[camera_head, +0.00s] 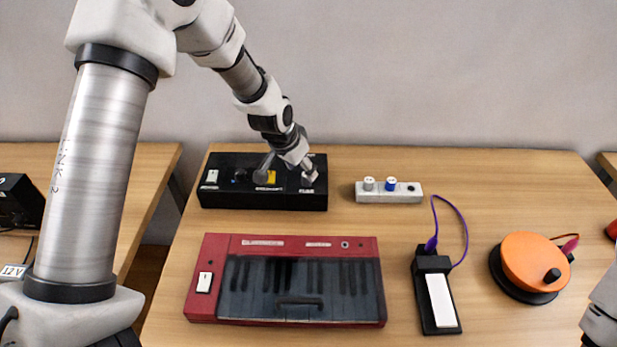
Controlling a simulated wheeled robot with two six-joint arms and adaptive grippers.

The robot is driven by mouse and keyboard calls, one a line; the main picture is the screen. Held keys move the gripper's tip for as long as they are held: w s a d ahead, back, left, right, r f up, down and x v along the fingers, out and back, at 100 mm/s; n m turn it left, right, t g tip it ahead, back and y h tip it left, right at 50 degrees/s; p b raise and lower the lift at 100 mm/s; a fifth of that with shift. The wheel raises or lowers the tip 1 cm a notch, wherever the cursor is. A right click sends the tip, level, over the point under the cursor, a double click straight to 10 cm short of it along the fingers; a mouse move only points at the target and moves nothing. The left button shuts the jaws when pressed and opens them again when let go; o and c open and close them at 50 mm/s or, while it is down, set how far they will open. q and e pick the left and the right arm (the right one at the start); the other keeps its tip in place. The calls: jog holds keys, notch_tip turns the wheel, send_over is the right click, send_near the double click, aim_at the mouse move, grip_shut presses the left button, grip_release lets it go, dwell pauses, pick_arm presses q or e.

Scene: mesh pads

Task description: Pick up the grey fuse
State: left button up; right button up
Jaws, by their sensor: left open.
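My left gripper (286,171) is open over the right half of a black box (221,198), at the back left of the table. One finger is near the yellow part (271,177), the other near the slot labelled FUSE. A small pale piece (309,176) shows at that slot, partly covered by the finger; I cannot tell if it is a fuse or part of the gripper. A light grey fuse-like plug (368,183) stands in a white holder (372,198) to the right of the box, apart from the gripper. My right gripper is not in view.
A blue plug (390,184) and a dark hole (411,188) are in the white holder. A red keyboard (208,307) lies in front of the box. A black pedal (438,300) with a purple cable and an orange disc (535,262) are at the right. The back right table is clear.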

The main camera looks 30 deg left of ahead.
aim_at(305, 176)
pick_arm(q)
jog(key=b+x, duration=0.1)
jog(key=x, duration=0.4)
jog(key=shift+w+f+b, duration=0.15)
jog(key=shift+w+b, duration=0.15)
jog(key=shift+w, duration=0.1)
jog(key=shift+r, duration=0.2)
jog(key=shift+s+r, duration=0.1)
jog(key=shift+s, duration=0.25)
jog(key=c, duration=1)
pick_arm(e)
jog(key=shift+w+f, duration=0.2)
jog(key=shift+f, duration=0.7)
pick_arm(q)
jog(key=shift+c, duration=0.2)
